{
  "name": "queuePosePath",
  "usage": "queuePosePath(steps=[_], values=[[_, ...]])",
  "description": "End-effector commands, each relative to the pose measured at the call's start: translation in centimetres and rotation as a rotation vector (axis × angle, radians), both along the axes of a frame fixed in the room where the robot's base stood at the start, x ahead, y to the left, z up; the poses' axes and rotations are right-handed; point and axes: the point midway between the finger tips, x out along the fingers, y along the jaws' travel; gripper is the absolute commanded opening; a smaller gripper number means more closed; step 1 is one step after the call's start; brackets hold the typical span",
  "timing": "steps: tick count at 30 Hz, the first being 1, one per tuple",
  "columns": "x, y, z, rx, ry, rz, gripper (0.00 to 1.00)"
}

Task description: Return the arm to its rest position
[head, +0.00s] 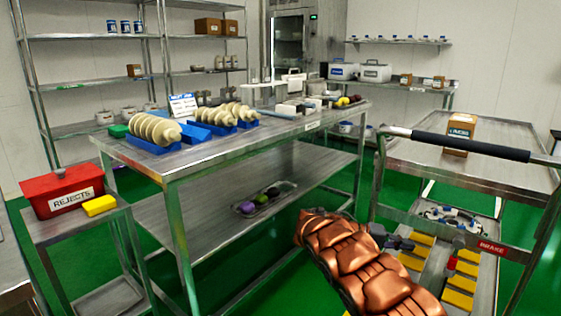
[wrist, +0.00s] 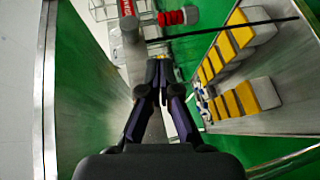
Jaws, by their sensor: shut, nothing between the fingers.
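My arm (head: 355,260), covered in copper-coloured segments, rises from the bottom of the head view and is bent. My gripper (head: 408,244) shows small and dark just right of the arm, in front of the cart's lower shelf. In the wrist view my gripper (wrist: 160,68) has its fingertips together with nothing between them. It points toward the cart's frame and appears clear of it, though the exact gap cannot be told.
The cart (head: 480,165) stands close on the right, with a black handle (head: 470,147), a red BRAKE label (head: 491,247) and yellow blocks (head: 459,299) on its lower shelf. A steel table (head: 250,140) with cream screw parts stands left. A red REJECTS bin (head: 62,190) is far left.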

Motion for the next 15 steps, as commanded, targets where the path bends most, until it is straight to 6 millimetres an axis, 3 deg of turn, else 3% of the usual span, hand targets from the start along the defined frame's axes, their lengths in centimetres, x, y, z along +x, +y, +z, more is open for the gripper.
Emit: queuePosePath(steps=[1,15], values=[[-0.9,-0.5,3.2,0.005,0.003,-0.015,0.0],[-11.0,-2.8,16.3,0.18,0.072,-0.136,0.0]])
